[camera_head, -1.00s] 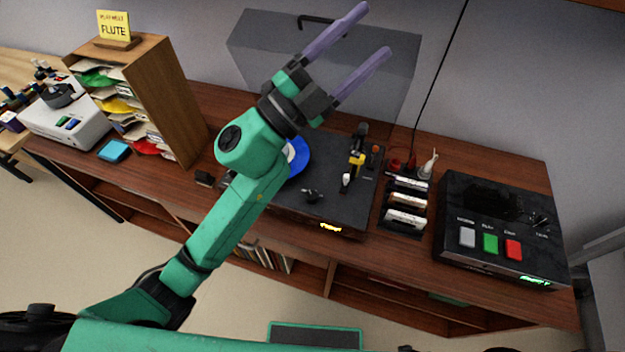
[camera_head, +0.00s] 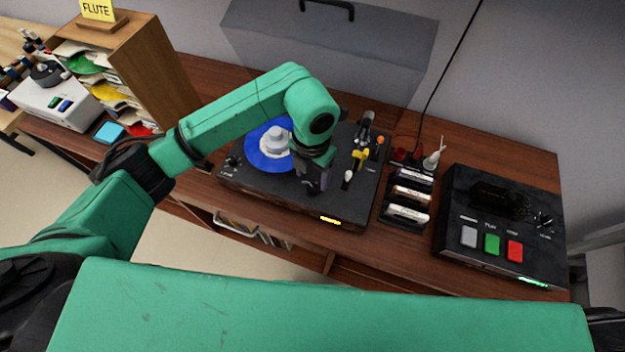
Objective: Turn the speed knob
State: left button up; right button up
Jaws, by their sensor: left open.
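The black turntable (camera_head: 345,200) stands on the wooden cabinet with its clear lid raised. A blue record (camera_head: 262,158) lies on it. My right gripper is out of view.
The tonearm (camera_head: 361,155) stands close right of my gripper. A rack of cartridges (camera_head: 408,198) and a black box with grey, green and red buttons (camera_head: 503,225) are farther right. The raised lid (camera_head: 325,55) is behind. A wooden sorter (camera_head: 160,70) stands left.

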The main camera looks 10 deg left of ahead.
aim_at(312, 187)
pick_arm(q)
notch_tip(312, 187, down, 5)
jog(key=shift+w+f+p, duration=0.1)
jog(key=shift+p, duration=0.4)
jog(key=shift+f, duration=0.35)
grip_shut()
